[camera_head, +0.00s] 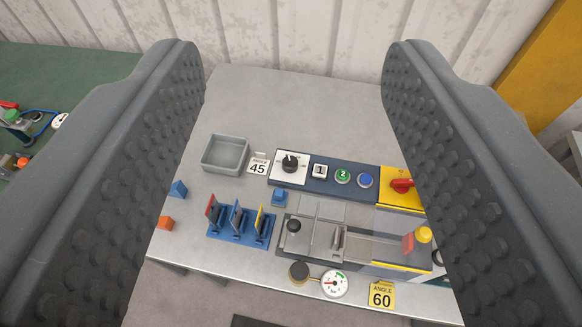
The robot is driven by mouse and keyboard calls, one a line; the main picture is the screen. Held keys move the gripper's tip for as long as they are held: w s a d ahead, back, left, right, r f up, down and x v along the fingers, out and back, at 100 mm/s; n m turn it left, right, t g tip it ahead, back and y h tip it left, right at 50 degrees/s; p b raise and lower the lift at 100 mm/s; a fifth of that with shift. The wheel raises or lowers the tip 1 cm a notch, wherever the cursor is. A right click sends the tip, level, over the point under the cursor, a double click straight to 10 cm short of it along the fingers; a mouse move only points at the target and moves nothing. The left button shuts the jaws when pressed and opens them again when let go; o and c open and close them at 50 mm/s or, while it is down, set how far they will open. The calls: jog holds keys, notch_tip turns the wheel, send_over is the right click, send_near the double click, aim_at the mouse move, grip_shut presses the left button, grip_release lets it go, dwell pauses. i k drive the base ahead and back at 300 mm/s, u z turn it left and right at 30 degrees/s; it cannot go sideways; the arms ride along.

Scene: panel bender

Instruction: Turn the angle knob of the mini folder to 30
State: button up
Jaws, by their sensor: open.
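The mini folder (316,214) stands on a grey table, with a dark blue control strip along its back. The angle knob (290,162) is a black knob on a white plate at the strip's left end. Its dial marks are too small to read. My gripper (290,65) is open and empty, its two dark studded fingers wide apart at the left and right of the picture. The knob lies between and beyond them, apart from both. The right finger hides the folder's right end.
Right of the knob are a "1" display (320,171), a green button (343,176), a blue button (365,180) and a red switch (402,186) on yellow. The table's back is clear.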

aim_at(290, 162)
jog(key=z, duration=0.05)
jog(key=k, duration=0.5)
jog(key=u, duration=1.2)
jog(key=i, duration=0.55)
jog(key=z, duration=1.05)
jog(key=i, duration=1)
jog(key=u, duration=0.05)
